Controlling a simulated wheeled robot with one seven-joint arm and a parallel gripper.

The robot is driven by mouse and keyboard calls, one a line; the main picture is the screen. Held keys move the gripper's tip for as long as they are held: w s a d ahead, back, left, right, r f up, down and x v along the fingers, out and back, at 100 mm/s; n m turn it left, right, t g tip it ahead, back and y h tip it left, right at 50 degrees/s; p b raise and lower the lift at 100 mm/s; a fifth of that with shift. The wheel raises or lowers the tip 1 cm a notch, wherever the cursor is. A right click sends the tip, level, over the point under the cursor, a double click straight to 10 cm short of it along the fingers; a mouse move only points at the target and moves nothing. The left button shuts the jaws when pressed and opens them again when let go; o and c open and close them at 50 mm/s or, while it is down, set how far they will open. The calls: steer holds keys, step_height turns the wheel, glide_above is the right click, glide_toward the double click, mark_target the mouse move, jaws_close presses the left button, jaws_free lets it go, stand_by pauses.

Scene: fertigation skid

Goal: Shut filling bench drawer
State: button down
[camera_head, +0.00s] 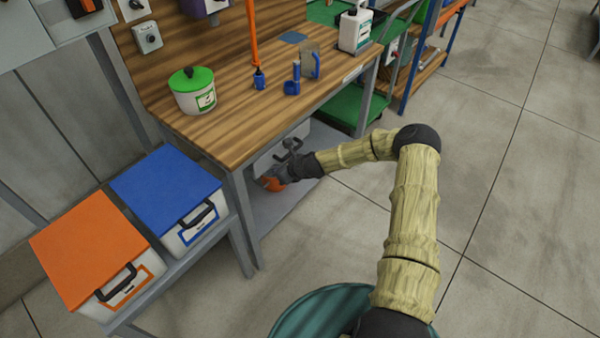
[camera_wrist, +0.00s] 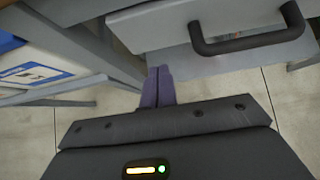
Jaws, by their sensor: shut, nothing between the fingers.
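The filling bench (camera_head: 240,125) has a wooden top and grey legs. Its light grey drawer (camera_head: 264,161) is under the front edge, with a dark bar handle (camera_head: 291,146). My arm partly hides the drawer, and I cannot tell how far out it stands. In the wrist view the drawer front (camera_wrist: 180,27) and its handle (camera_wrist: 250,45) fill the upper part. My gripper (camera_head: 264,183) is low by the drawer's left end, below the bench top. In the wrist view its fingers (camera_wrist: 158,72) are together and empty, left of the handle and not around it.
Blue-lidded (camera_head: 165,185) and orange-lidded (camera_head: 90,245) bins stand on a low rack left of the bench. A green-lidded pot (camera_head: 192,90), a jug (camera_head: 310,60) and a white bottle (camera_head: 355,27) stand on the bench. The floor to the right is clear.

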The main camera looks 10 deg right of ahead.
steer(key=s+d+r+n+g+h+p, duration=0.1)
steer(key=s+d+r+n+h, duration=0.1)
steer(key=s+r+n, duration=0.7)
steer(key=s+d+r+n+g+h+p, duration=0.2)
steer(key=s+d+r+n, duration=0.2)
steer(key=s+r+n, duration=0.5)
steer(key=s+d+r+n+g+h+p, duration=0.1)
steer(key=s+d+r+n+h, duration=0.1)
steer(key=s+r+n, duration=0.7)
steer(key=s+d+r, duration=0.1)
steer(key=s+r, duration=0.2)
steer(key=s, duration=0.2)
steer(key=shift+s+d+r+n+p, duration=0.3)
steer(key=shift+s+d+r+n, duration=0.05)
steer(key=shift+s+n, duration=0.05)
stand_by(0.4)
